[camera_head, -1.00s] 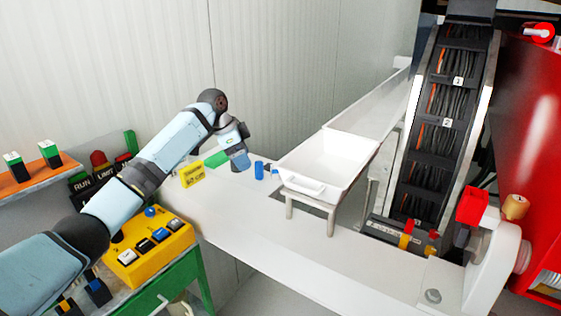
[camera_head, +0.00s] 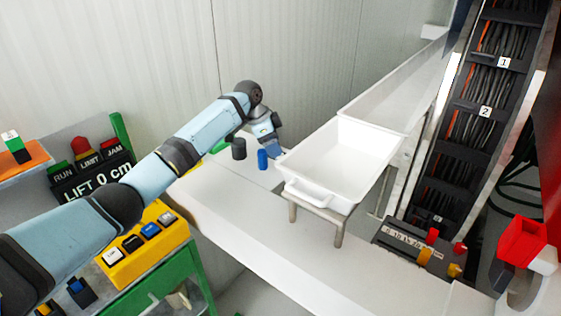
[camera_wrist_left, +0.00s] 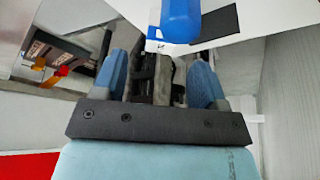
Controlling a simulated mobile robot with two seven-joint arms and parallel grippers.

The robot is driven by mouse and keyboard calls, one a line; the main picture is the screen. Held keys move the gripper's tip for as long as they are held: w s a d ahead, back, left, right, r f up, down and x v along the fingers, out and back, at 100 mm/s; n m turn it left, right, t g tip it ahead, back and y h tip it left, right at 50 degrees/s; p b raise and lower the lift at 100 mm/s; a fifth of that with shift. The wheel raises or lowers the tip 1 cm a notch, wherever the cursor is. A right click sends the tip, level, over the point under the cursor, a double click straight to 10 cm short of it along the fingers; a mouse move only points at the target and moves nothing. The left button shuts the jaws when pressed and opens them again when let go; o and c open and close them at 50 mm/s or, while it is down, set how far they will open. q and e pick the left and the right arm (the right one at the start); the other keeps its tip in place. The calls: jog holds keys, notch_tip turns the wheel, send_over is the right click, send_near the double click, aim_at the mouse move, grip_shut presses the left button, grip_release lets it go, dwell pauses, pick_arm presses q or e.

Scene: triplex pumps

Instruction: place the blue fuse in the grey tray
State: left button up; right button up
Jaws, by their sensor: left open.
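The blue fuse (camera_head: 263,160) stands upright on the white bench, left of the tray. My left gripper (camera_head: 272,144) is open and low over the bench, close behind the fuse. In the left wrist view, my left gripper (camera_wrist_left: 160,72) has its two blue fingers apart, and a blue body with a pale end, which looks like the fuse (camera_wrist_left: 181,18), lies ahead of them at the top edge. I cannot tell whether they touch. The tray (camera_head: 308,193) is very light grey, nearly white, and looks empty. My right gripper is not in view.
A dark cylinder (camera_head: 238,149) stands left of the fuse. A long pale trough (camera_head: 400,90) runs behind the tray. A yellow button box (camera_head: 145,245) and a LIFT 0 cm panel (camera_head: 92,187) are at left. The bench front (camera_head: 225,205) is clear.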

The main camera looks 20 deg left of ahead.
aim_at(281, 157)
pick_arm(q)
jog(key=shift+p+x, duration=0.4)
jog(key=shift+x, duration=2.4)
jog(key=shift+c, duration=0.5)
jog(key=c, duration=0.9)
